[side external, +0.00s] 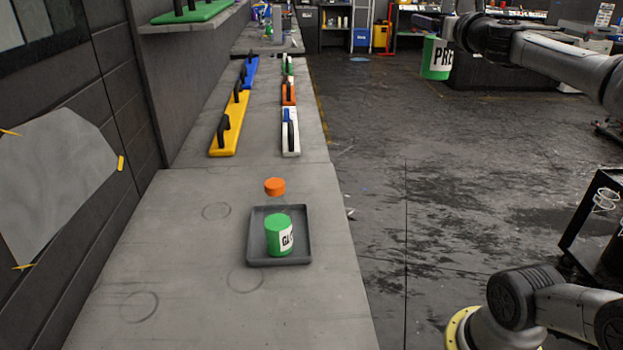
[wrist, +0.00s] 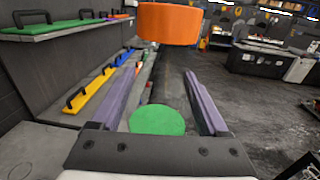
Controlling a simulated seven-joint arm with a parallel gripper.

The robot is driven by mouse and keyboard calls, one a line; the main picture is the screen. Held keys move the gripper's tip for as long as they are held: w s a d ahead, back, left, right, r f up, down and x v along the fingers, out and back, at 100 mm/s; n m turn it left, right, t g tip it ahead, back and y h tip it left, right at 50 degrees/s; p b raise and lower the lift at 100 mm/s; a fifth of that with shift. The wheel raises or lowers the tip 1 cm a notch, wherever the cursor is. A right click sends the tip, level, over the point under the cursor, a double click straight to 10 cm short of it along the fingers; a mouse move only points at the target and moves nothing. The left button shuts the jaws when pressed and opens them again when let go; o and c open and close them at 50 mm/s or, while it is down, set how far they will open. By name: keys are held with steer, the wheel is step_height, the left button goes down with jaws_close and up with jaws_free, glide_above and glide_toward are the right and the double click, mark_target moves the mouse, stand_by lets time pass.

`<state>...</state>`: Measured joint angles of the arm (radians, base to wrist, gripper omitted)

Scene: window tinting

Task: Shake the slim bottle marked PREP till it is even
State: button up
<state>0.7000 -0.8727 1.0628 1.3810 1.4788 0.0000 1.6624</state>
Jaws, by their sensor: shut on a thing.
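The PREP bottle has a green body (side external: 436,60) with a white label reading "PRE", the rest turned out of sight. It hangs roughly upright in the air at the upper right of the side view, beyond the bench edge. My gripper (side external: 428,23) is shut on it above the body. In the wrist view my two purple fingers (wrist: 161,88) lie on either side of it. The round green top (wrist: 158,120) shows between them, and an orange cap (wrist: 168,23) shows at the top. What joins cap and body is hard to see.
A second green bottle (side external: 278,236), label starting "GL", stands in a grey tray (side external: 262,261) on the bench (side external: 190,290); an orange cap (side external: 275,186) shows above it. Handled tools, including a yellow one (side external: 230,130), lie farther back. A green one (side external: 192,12) is on the wall shelf.

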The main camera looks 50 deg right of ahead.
mark_target(432, 51)
steer(key=shift+r, duration=0.8)
step_height(432, 51, down, 8)
